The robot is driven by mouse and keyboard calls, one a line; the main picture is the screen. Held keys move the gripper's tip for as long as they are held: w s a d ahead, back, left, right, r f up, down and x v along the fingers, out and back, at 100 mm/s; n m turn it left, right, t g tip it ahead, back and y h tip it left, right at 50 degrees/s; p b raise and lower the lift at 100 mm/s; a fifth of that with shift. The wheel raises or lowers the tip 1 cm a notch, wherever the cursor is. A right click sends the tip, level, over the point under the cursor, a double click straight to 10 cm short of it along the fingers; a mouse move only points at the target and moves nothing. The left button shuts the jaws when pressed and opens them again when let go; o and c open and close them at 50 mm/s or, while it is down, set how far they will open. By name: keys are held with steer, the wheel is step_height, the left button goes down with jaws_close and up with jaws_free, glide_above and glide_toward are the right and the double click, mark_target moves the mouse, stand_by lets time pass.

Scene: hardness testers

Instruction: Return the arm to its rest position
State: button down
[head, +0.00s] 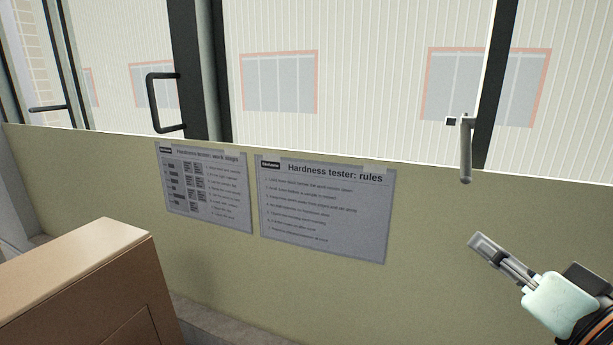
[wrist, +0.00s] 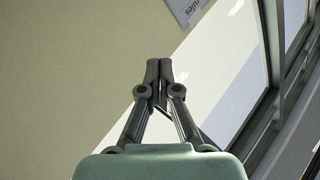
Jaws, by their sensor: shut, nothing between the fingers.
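My gripper (head: 485,246) is at the lower right of the head view, in front of the yellowish wall panel.
Two grey posters, the work steps (head: 205,190) and the rules (head: 325,212), hang on the low wall (head: 430,240). A brown cabinet (head: 80,265) fills the lower left. The space between cabinet and gripper looks clear.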

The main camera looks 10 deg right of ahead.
steer(key=w+a+f+n+g, duration=0.2)
steer(key=w+a+f, duration=0.2)
steer(key=a+f, duration=0.8)
steer(key=s+a+f+n+g+h, duration=0.1)
steer(key=s+a+f, duration=0.35)
steer(key=a, duration=0.25)
steer(key=s+a+f+n+g, duration=0.2)
steer(key=s+a+f, duration=0.1)
steer(key=a+f, duration=0.3)
steer(key=s+a+f+n+g+h, duration=0.1)
steer(key=s+a+f, duration=0.3)
steer(key=a, duration=0.4)
step_height(320, 180, up, 18)
steer(key=d+p, duration=0.1)
steer(key=p, duration=1.7)
steer(key=shift+w+f+p, duration=0.15)
steer(key=shift+w+p, duration=0.1)
steer(key=shift+p, duration=0.05)
steer(key=shift+d, duration=0.1)
